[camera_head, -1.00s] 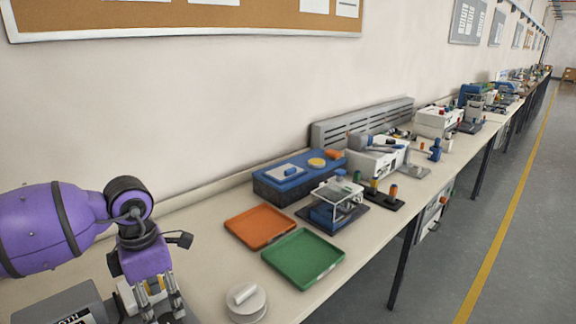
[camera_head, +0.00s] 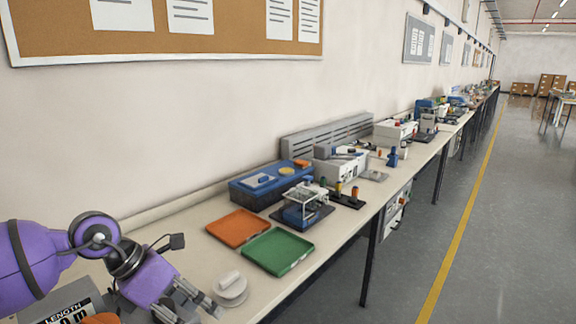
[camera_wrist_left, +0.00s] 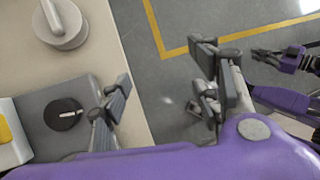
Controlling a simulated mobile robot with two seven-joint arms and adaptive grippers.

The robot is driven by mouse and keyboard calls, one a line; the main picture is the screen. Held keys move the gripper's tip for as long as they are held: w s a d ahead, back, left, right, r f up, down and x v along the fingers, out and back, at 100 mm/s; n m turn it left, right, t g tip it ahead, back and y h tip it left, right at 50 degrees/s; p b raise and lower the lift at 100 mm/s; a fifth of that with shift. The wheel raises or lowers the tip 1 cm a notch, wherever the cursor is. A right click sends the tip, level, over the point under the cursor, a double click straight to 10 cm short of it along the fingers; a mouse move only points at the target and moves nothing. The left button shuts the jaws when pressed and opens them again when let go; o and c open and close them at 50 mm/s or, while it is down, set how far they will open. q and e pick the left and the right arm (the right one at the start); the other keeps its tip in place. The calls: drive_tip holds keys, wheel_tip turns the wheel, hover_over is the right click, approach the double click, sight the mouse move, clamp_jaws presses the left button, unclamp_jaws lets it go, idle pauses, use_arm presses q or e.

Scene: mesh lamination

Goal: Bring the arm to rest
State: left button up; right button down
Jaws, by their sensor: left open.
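My left arm, purple, comes in at the lower left of the head view. My left gripper (camera_head: 190,304) hangs low beside a round white piece with a handle (camera_head: 231,288). In the left wrist view the gripper (camera_wrist_left: 162,72) has its fingers wide apart with nothing between them, over the bench's front edge and the floor. Another gripper of mine (camera_wrist_left: 274,56), the right one, shows small at the right edge of the wrist view on a purple arm. Its finger opening is too small to tell.
An orange tray (camera_head: 239,228) and a green tray (camera_head: 278,252) lie on the bench (camera_head: 205,265). Behind them stand a blue box (camera_head: 248,190) and a small press (camera_head: 302,211). A grey device with a black knob (camera_wrist_left: 64,114) is left of the gripper. Floor beyond the bench is clear.

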use_arm(q)
drive_tip(key=d+r+n+t+h+p, duration=0.1)
drive_tip(key=d+r+n+t+h, duration=0.15)
drive_tip(key=d+n+h, duration=0.35)
drive_tip(key=d+r+n+t+h, duration=0.1)
drive_tip(key=d+r+n+h, duration=0.15)
drive_tip(key=d, duration=0.55)
drive_tip(key=s+a+f+n+t+y+p, duration=0.1)
drive_tip(key=a+f+n+t+y, duration=0.35)
drive_tip(key=f+n, duration=0.55)
drive_tip(key=s+a+f+n+t+y+p, duration=0.15)
drive_tip(key=a+f+n+t+y, duration=0.35)
drive_tip(key=n, duration=0.9)
drive_tip(key=s+a+f+n+g+y, duration=0.1)
drive_tip(key=s+f+n, duration=0.3)
drive_tip(key=s, duration=0.6)
drive_tip(key=s+a+f+n+g+y+p, duration=0.1)
drive_tip(key=s+a+f+n+g+y, duration=0.1)
drive_tip(key=s+f, duration=0.6)
drive_tip(key=s+a+f+n+g+y+p, duration=0.1)
drive_tip(key=s+f+n, duration=0.4)
drive_tip(key=s, duration=0.7)
drive_tip(key=shift+s+a+f+n+g+y, duration=0.15)
drive_tip(key=shift+a+f+n+g+y, duration=0.25)
drive_tip(key=shift+a+f+g, duration=0.65)
use_arm(e)
wheel_tip(320, 180, up, 6)
drive_tip(key=w+a, duration=0.1)
drive_tip(key=w, duration=0.1)
drive_tip(key=shift+t, duration=0.3)
